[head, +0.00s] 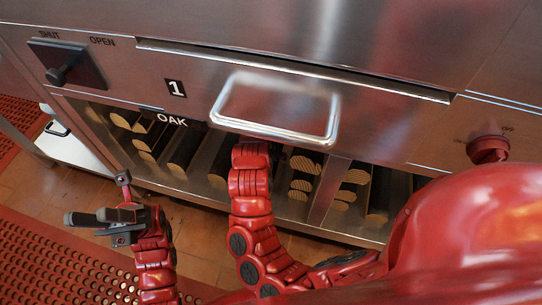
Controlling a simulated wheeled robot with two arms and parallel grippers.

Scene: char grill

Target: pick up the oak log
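Several logs with pale cut ends lie in the low open bay under the OAK label (172,120); one is the log (147,157) at the left. I cannot tell which is the task's oak log. My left gripper (92,217) is at the lower left, in front of the bay and apart from the logs. It holds nothing that I can see, and its finger gap is unclear from this angle. My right arm reaches up to the bay's middle, just below the handle; its gripper is hidden.
A metal handle (272,133) sticks out from the steel front above the bay. Dividers split the bay, with more logs (303,164) at the right. A SHUT/OPEN lever (62,72) is upper left, a red knob (487,149) right. Red perforated mats (60,265) cover part of the tile floor.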

